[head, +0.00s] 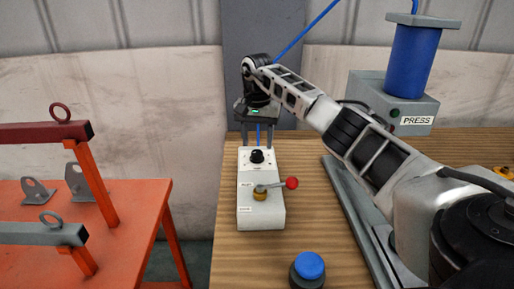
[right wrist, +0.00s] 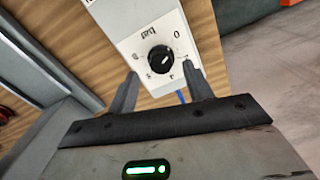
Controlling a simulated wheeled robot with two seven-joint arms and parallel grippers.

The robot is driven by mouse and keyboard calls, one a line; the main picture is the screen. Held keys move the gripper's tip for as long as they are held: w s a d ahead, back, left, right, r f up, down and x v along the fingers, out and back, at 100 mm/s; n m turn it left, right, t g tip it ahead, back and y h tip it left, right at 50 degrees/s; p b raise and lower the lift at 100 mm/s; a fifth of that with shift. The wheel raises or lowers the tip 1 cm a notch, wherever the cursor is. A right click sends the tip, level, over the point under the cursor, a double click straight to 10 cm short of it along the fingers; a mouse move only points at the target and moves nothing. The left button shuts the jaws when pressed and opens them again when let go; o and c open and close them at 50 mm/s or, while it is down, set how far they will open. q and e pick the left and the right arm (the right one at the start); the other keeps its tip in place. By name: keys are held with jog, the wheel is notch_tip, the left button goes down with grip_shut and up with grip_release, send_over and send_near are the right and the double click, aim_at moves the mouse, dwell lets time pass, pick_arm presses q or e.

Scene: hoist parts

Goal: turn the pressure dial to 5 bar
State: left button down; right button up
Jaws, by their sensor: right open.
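The pressure dial (head: 257,156) is a black round knob on the sloped white face of a control box (head: 246,216). In the right wrist view the dial (right wrist: 159,60) has a printed scale around it, with "0" and "bar" legible; other marks are blurred. A light mark on the knob seems to point to the upper right, roughly toward the 0 side; its exact reading is unclear. My right gripper (head: 259,139) is just behind the dial, fingers apart and empty. In the wrist view its fingers (right wrist: 160,72) flank the dial without visible contact. My left gripper is not visible.
A red-knobbed lever (head: 291,183) sits in front of the dial on the box. A blue button (head: 309,266) stands nearer on the wooden table (head: 320,235). A press (head: 408,95) is at the right, beyond my arm. An orange bench (head: 130,200) with brackets is at left.

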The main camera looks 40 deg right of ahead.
aim_at(257, 152)
notch_tip(257, 152, down, 2)
jog(key=shift+f, duration=0.65)
jog(key=c, duration=1)
